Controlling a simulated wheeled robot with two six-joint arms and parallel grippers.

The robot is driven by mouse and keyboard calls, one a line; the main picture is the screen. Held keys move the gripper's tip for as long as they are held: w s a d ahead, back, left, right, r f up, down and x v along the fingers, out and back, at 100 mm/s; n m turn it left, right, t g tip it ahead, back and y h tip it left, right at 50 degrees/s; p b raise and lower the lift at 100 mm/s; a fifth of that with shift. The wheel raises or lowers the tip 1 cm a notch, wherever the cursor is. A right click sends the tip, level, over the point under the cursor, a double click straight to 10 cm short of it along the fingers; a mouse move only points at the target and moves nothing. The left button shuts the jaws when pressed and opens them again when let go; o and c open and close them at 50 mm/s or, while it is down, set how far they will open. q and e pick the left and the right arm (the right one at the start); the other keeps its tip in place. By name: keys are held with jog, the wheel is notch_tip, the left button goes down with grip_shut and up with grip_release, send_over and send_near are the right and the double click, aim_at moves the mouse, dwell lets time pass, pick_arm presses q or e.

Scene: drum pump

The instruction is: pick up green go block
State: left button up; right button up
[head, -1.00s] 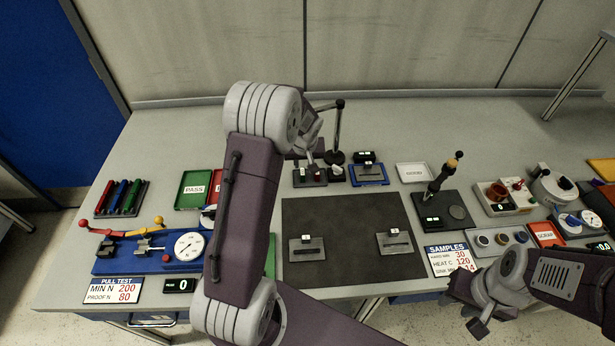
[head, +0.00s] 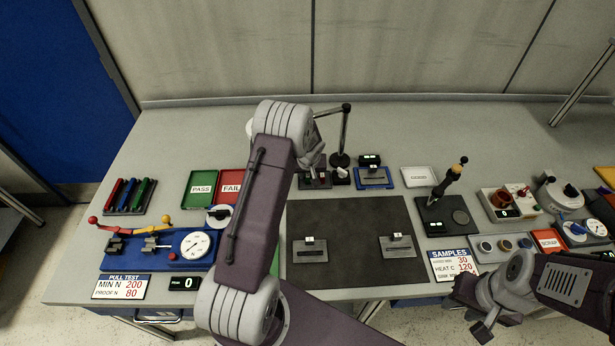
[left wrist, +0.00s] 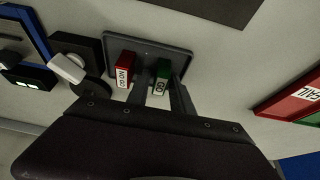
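The green GO block (left wrist: 161,82) stands in a dark tray (left wrist: 178,58) beside the red NO GO block (left wrist: 124,72) in the left wrist view. My left gripper (left wrist: 163,88) has one finger on each side of the green block. The fingers look open around it, and I cannot see firm contact. In the head view my left gripper (head: 317,172) is low over the same tray (head: 320,184), and its arm hides much of the fingers and blocks. My right gripper (head: 484,322) is at the lower right, away from the tray; its fingers do not show clearly.
A black stand with a thin post (head: 345,145) is close behind the tray. A blue-based device (head: 374,178) is to its right. The green PASS tray (head: 199,189) and red FAIL tray (head: 232,186) are to the left. The dark mat (head: 345,225) is in front.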

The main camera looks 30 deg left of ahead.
pick_arm(q)
grip_shut()
jog(key=shift+r, duration=0.5)
notch_tip(320, 180, up, 3)
jog(key=shift+f, duration=0.1)
jog(key=w+d+r, duration=0.5)
jog(key=d+r, duration=0.5)
jog(key=shift+w+r+p, duration=0.15)
jog(key=shift+w+p, duration=0.2)
jog(key=shift+d, duration=0.1)
